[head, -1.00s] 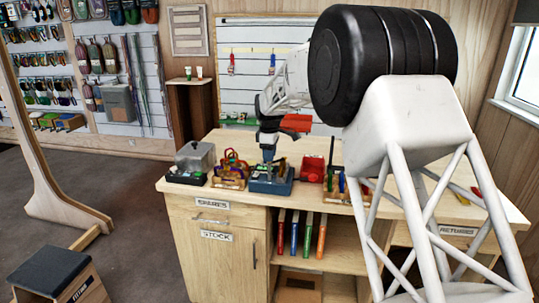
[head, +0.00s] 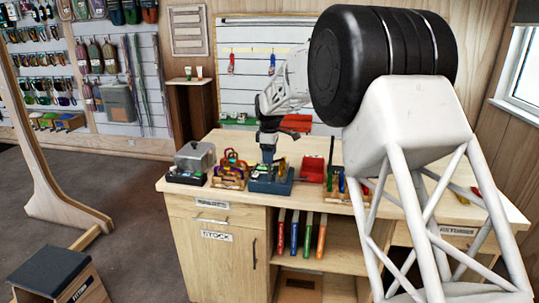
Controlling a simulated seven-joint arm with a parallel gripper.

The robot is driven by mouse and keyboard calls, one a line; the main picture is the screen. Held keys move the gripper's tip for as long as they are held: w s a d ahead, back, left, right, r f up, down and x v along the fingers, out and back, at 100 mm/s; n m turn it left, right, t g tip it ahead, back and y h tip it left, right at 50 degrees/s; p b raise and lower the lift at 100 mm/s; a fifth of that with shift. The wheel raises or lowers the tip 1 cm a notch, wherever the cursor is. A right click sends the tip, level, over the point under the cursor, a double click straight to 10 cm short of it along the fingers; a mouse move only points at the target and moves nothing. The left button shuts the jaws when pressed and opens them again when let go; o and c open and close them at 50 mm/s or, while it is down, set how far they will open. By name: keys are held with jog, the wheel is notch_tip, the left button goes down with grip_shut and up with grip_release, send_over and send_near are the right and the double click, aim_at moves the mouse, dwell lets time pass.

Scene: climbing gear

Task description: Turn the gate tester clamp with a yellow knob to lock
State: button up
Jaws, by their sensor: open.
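A blue tester base (head: 268,187) stands near the front edge of the wooden bench. A small yellow part (head: 282,166) shows on top of it, at the right of my gripper; it may be the clamp's knob, but it is too small to tell its shape or angle. My gripper (head: 268,157) points down, open, just above or at the top of the blue base. I cannot tell whether its fingers touch or surround the knob. The rest of the clamp is partly hidden by the gripper.
On the bench (head: 345,205), a grey-lidded box (head: 195,157) and a wooden rack of colored carabiners (head: 230,170) stand left of the tester. A red tray (head: 312,170) and a rack with upright tools (head: 335,185) stand to its right, close by.

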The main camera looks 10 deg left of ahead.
jog(key=shift+r, duration=0.1)
jog(key=shift+r, duration=3.85)
jog(key=shift+s+d+r, duration=0.15)
jog(key=shift+d, duration=0.1)
jog(key=s+d+r+m+t, duration=0.1)
jog(key=s+d+r+m, duration=0.35)
jog(key=s+d, duration=0.8)
jog(key=s+d+r+m, duration=0.3)
jog(key=s+d+m, duration=0.2)
jog(key=s+d, duration=0.75)
jog(key=s+d+f+m, duration=0.3)
jog(key=s+d, duration=0.1)
jog(key=s, duration=0.7)
jog(key=s+d+f+m+t, duration=0.1)
jog(key=s+d+f+m, duration=0.2)
jog(key=s, duration=0.7)
jog(key=s+d+f+m, duration=0.3)
jog(key=s+d+f, duration=0.1)
jog(key=s, duration=0.7)
jog(key=shift+s+d+t, duration=0.3)
jog(key=shift+s+d, duration=0.05)
jog(key=shift+d, duration=0.1)
